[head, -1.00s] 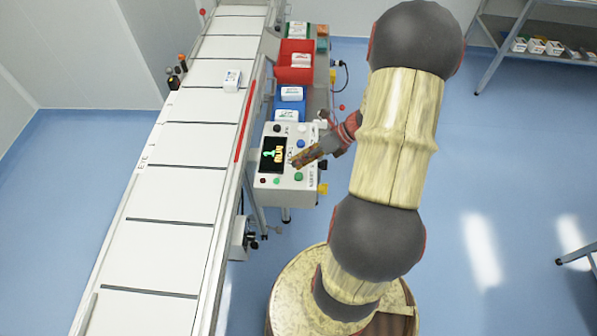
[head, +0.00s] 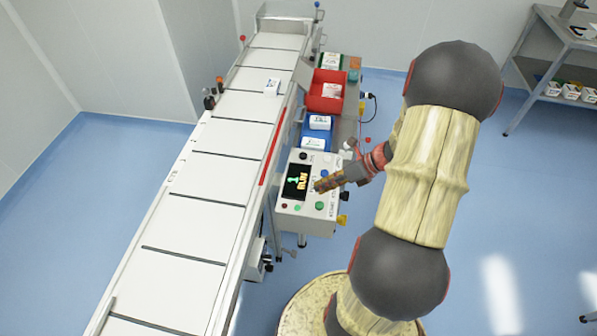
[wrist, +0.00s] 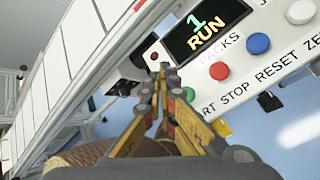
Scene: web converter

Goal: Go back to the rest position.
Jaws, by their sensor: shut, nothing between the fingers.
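My gripper (head: 322,186) is shut and empty. In the head view it is over the control panel (head: 290,213), between the display (head: 297,182) and the green button (head: 319,206). In the wrist view my gripper's fingertips (wrist: 166,72) are together near the panel's lower edge. The display there (wrist: 207,28) reads "1 RUN". The wrist view also shows a red button (wrist: 219,70) and a blue button (wrist: 257,43). I cannot tell whether the fingertips touch the panel.
Behind the panel are a blue bin (head: 315,142) and a red bin (head: 325,91). A table (head: 545,45) stands at the far right. Blue floor is clear between.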

